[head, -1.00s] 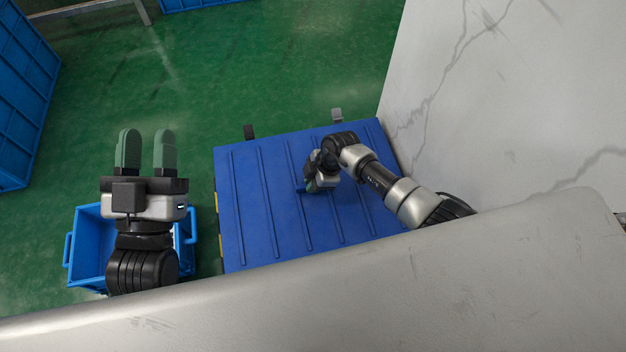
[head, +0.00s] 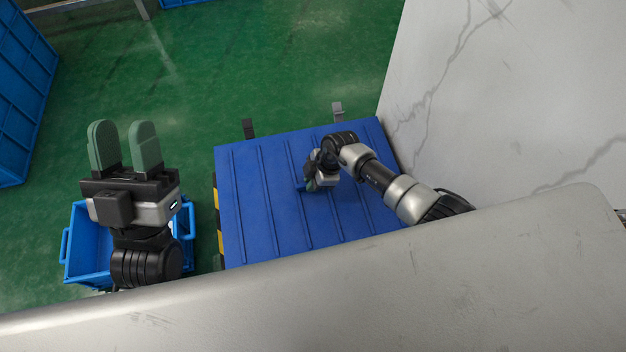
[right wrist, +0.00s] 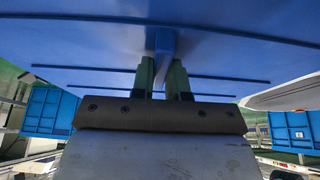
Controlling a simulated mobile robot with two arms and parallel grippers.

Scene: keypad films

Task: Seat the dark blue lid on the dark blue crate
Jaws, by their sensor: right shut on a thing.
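The dark blue lid (head: 270,220) is a broad ribbed panel in the middle of the head view. It also fills the top of the right wrist view (right wrist: 70,35). My right gripper (head: 308,184) is shut on the lid's upright handle, which shows between its fingers in the right wrist view (right wrist: 163,42). The dark blue crate is mostly hidden beneath the lid; a yellow-and-black strip (head: 217,215) shows along the lid's left edge. I cannot tell whether the lid touches the crate's rim. My left gripper (head: 124,127) is open and empty, left of the lid.
Black (head: 248,128) and grey (head: 338,111) latches stick out beyond the lid's far edge. A lighter blue bin (head: 88,245) is under my left gripper. A cracked pale wall (head: 510,100) rises at right. Green floor (head: 270,60) is open beyond.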

